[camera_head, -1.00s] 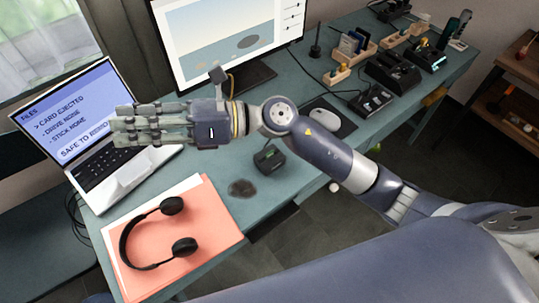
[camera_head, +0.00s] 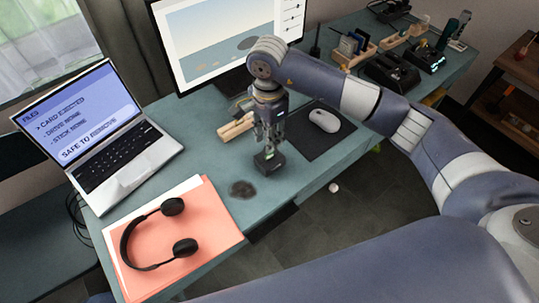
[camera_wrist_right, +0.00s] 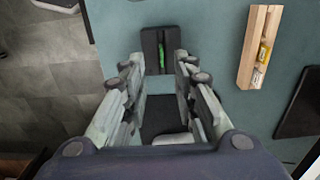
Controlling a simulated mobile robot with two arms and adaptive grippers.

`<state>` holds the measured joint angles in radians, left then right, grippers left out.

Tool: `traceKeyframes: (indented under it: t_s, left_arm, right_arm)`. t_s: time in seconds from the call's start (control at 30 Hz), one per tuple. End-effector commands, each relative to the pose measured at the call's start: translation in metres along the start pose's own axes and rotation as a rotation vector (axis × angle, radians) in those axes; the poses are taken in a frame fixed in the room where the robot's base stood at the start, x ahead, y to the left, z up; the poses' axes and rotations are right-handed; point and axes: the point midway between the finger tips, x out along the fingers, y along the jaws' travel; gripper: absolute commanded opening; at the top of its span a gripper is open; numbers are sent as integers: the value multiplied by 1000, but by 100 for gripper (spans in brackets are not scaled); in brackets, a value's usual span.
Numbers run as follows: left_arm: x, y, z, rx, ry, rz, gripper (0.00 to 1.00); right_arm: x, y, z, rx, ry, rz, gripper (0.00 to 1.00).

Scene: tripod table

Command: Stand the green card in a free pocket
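The green card (camera_wrist_right: 161,57) shows as a narrow green strip in the slot of a small black reader (camera_wrist_right: 151,42) in the right wrist view. In the head view the reader (camera_head: 269,163) sits near the table's front edge; the card is not clear there. My right gripper (camera_head: 268,147) points down right over the reader. In the right wrist view its fingers (camera_wrist_right: 159,72) are apart, one on each side of the card, with nothing held. A wooden rack (camera_head: 356,59) with upright cards, one blue, stands at the back; my right arm partly hides its surroundings. My left gripper is out of view.
A wooden block (camera_head: 237,127) lies behind the reader, with small yellow items in it in the wrist view (camera_wrist_right: 263,52). A mouse (camera_head: 324,120) on a dark mat is to the right. Headphones (camera_head: 159,233) on an orange folder and a laptop (camera_head: 117,157) are left.

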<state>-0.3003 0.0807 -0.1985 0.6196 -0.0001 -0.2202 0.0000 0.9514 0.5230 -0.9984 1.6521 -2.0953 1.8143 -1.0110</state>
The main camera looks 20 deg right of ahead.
Motion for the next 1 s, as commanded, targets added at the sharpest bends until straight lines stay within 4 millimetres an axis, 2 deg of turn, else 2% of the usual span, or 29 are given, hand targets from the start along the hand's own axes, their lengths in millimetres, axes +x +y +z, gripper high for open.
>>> traceKeyframes:
  t_s: [0.1, 0.27, 0.43, 0.6, 0.87, 1.0]
  left_arm:
    - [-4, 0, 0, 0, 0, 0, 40]
    - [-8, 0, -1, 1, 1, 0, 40]
    - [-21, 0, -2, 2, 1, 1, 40]
    - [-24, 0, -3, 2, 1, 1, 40]
    - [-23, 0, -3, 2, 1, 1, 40]
    - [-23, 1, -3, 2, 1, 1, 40]
  right_arm:
    - [14, 0, 1, 1, -3, 1, 26]
    - [24, 0, 1, 1, -3, 1, 26]
    - [48, -1, 2, 1, -6, 4, 26]
    - [68, -2, 0, 2, -3, -1, 26]
    - [73, -3, 1, 1, -3, -3, 26]
    - [72, -2, 0, 1, -3, -3, 6]
